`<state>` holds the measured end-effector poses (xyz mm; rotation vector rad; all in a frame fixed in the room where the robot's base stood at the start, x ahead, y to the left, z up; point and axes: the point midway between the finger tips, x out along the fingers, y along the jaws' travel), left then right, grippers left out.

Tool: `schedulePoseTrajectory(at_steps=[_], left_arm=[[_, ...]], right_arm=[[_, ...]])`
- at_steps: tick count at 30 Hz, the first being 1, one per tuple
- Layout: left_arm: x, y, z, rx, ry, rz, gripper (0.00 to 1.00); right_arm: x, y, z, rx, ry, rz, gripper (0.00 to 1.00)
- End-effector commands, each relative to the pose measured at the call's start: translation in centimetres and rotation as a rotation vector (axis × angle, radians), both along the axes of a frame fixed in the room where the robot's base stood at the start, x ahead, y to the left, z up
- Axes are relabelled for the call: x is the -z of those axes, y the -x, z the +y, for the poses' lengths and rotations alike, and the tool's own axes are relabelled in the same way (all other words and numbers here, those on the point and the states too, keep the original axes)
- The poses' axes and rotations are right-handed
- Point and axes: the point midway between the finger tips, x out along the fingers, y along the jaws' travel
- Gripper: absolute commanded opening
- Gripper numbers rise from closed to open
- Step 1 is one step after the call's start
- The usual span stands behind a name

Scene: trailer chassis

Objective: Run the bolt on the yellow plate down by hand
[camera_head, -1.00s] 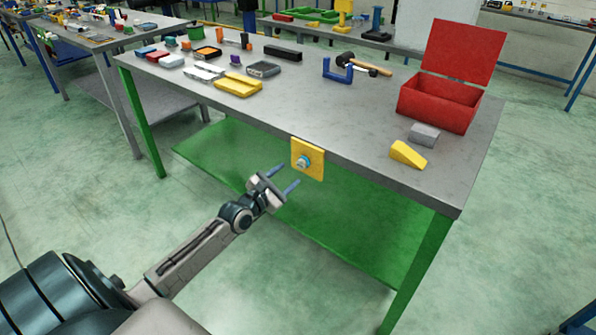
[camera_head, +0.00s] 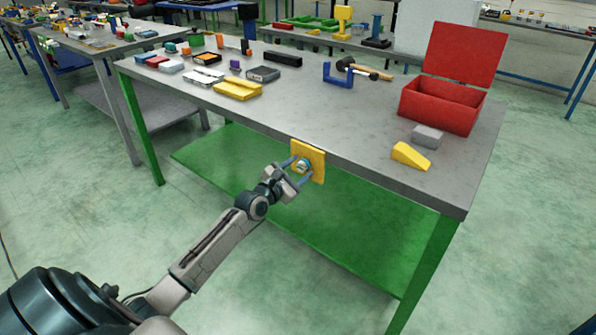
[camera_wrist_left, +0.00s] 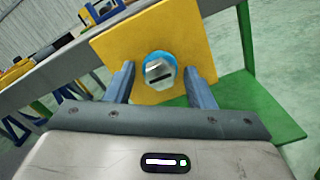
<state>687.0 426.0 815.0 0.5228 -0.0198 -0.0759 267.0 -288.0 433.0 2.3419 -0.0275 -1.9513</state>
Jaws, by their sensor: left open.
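The yellow plate (camera_head: 316,153) is fixed at the front edge of the grey workbench and hangs below its top. The bolt (camera_head: 302,166) sticks out of the plate's face; in the left wrist view the bolt (camera_wrist_left: 159,72) has a silver head with a dark slot and a blue ring around its base. My left gripper (camera_head: 298,170) is open, its two fingers on either side of the bolt head and pointing at the yellow plate (camera_wrist_left: 206,38). In the wrist view gaps show between fingers and bolt. My right gripper is not in view.
The workbench top (camera_head: 330,120) carries a red open box (camera_head: 440,105), a yellow wedge (camera_head: 410,156), a grey block (camera_head: 427,135), a blue bracket (camera_head: 338,76), a hammer (camera_head: 365,70) and several trays. Floor room is free in front of the bench.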

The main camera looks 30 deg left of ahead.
Motion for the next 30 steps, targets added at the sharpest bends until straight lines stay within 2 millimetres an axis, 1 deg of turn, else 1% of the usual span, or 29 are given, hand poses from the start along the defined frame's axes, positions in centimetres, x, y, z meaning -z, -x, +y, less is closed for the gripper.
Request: schedulePoseTrajectory(at_steps=[4, 5, 6, 8, 9, 11, 12, 17, 23, 30], left_arm=[[-0.02, 0.00, -0.01, 0.000, 0.000, 0.000, 0.49], [-0.02, 0.00, -0.01, 0.000, 0.000, 0.000, 0.45], [-0.02, 0.01, -0.01, 0.000, 0.000, 0.000, 0.37], [-0.02, 0.01, -0.01, 0.000, 0.000, 0.000, 0.26], [-0.02, 0.01, -0.01, 0.000, 0.000, 0.000, 0.18], [-0.02, 0.01, -0.01, 0.000, 0.000, 0.000, 0.06], [-0.02, 0.01, -0.01, 0.000, 0.000, 0.000, 0.04], [-0.02, 0.02, -0.01, 0.000, -0.008, -0.001, 0.04], [-0.01, 0.02, -0.02, 0.000, -0.063, -0.005, 0.04], [0.01, 0.02, -0.02, 0.000, -0.225, -0.018, 0.04]], right_arm=[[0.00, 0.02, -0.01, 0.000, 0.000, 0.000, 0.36], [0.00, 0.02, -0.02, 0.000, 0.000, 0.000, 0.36], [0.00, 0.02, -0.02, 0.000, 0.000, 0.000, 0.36], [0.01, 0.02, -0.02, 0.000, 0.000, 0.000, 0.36], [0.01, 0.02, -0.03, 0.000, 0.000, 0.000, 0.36], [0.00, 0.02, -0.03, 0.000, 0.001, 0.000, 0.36], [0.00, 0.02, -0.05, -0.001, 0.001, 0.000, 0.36], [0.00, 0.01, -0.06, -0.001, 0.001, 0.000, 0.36], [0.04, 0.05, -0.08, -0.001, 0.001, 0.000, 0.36], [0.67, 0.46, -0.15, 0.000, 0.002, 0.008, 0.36]])
